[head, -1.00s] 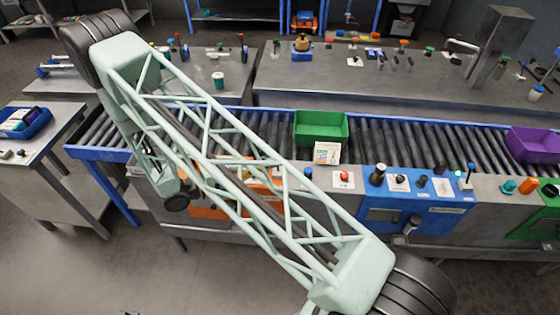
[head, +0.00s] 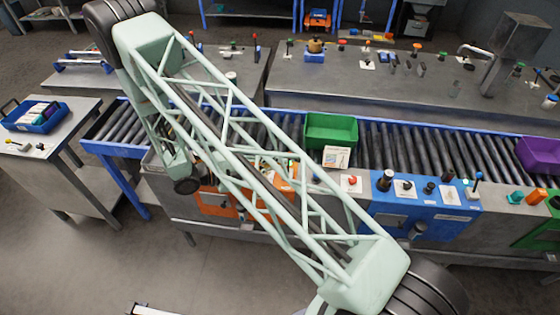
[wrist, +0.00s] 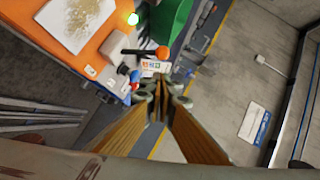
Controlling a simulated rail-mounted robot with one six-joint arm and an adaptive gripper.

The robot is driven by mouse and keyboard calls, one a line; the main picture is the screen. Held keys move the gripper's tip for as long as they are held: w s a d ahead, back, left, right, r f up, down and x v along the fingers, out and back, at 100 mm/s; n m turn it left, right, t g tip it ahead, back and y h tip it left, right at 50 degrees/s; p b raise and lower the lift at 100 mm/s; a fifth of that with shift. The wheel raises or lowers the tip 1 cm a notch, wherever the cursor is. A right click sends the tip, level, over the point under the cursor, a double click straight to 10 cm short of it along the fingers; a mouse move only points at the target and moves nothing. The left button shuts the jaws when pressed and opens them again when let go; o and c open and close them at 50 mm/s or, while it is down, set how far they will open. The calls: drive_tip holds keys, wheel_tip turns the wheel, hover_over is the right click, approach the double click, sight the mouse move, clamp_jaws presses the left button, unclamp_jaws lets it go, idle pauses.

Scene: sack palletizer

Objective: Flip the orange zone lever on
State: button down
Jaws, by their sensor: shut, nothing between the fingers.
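The orange zone panel (head: 217,201) is on the conveyor's front side in the head view, mostly hidden behind my arm. In the wrist view the orange panel (wrist: 38,27) fills the upper left. A lever with a black shaft and an orange ball end (wrist: 162,52) sticks out beside it, above a small label with coloured squares (wrist: 154,66). My gripper (wrist: 161,84) is shut and empty, its tips just below the lever and label in the picture. I cannot tell whether they touch anything. In the head view the gripper is hidden behind the arm.
The blue panel (head: 425,217) with several controls is to the right in the head view. A green bin (head: 331,130) sits on the rollers. Open floor (head: 90,260) lies in front.

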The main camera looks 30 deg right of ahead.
drive_tip(key=a+r, duration=0.5)
drive_tip(key=a, duration=0.6)
drive_tip(key=shift+r+p, duration=0.35)
drive_tip(key=shift+p, duration=0.05)
idle(0.4)
